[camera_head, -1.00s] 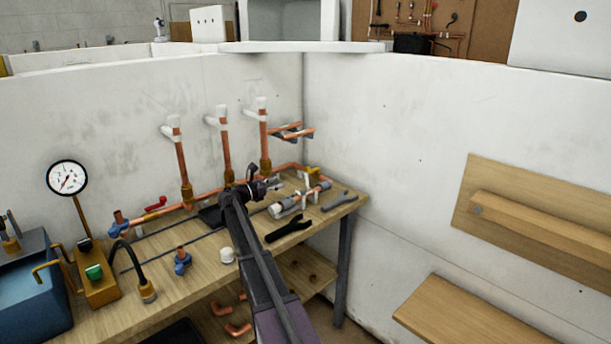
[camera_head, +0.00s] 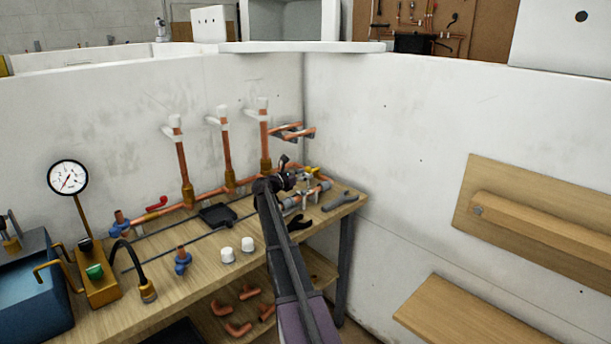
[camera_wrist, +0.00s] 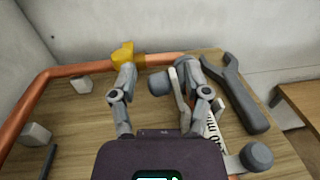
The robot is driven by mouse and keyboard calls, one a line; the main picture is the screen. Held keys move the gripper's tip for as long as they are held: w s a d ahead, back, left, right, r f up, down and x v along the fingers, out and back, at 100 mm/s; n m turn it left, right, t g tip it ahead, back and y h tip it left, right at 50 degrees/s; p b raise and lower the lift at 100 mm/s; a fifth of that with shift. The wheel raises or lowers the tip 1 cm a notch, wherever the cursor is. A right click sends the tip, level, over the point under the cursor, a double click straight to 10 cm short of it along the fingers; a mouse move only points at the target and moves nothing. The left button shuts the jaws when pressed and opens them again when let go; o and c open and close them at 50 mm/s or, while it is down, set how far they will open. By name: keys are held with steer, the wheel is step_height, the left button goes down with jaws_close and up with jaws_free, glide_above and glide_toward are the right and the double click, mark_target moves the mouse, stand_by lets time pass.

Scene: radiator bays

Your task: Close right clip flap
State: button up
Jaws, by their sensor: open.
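My gripper (camera_head: 287,179) is open over the right end of the workbench. In the wrist view its fingers (camera_wrist: 156,75) straddle a grey pipe end (camera_wrist: 158,84), and a narrow white upright flap-like piece (camera_wrist: 179,90) stands close to the right finger. Contact cannot be told. This short copper pipe assembly (camera_head: 316,190) with grey ends and white pieces lies on the bench, partly hidden by my gripper. On the wall, three vertical copper pipes carry white clips; the rightmost clip (camera_head: 262,104) has a white piece jutting left. Which clip is meant is unclear.
A grey wrench (camera_head: 340,201) lies right of the gripper. A yellow valve handle (camera_wrist: 123,55) and copper pipe (camera_wrist: 75,70) run behind. White caps (camera_head: 228,255) and a black tray (camera_head: 218,215) lie left. The bench's right edge is close by.

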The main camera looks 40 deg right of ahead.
steer(key=shift+d, duration=0.2)
jaws_close()
steer(key=shift+s+r, duration=0.1)
steer(key=shift+s, duration=0.05)
stand_by(0.7)
steer(key=shift+s+r+m+p, duration=0.15)
steer(key=shift+s+m+p, duration=0.2)
steer(key=shift+m, duration=0.65)
steer(key=shift+s+d+m+p, duration=0.1)
steer(key=shift+s+m+p, duration=0.3)
steer(key=shift+m, duration=0.7)
steer(key=s+m, duration=0.1)
steer(key=m, duration=0.1)
steer(key=s+m, duration=0.1)
steer(key=m, duration=0.1)
steer(key=shift+d+y, duration=0.1)
steer(key=shift+y, duration=0.3)
steer(key=shift+f+m+t, duration=0.2)
steer(key=shift+m+t, duration=0.2)
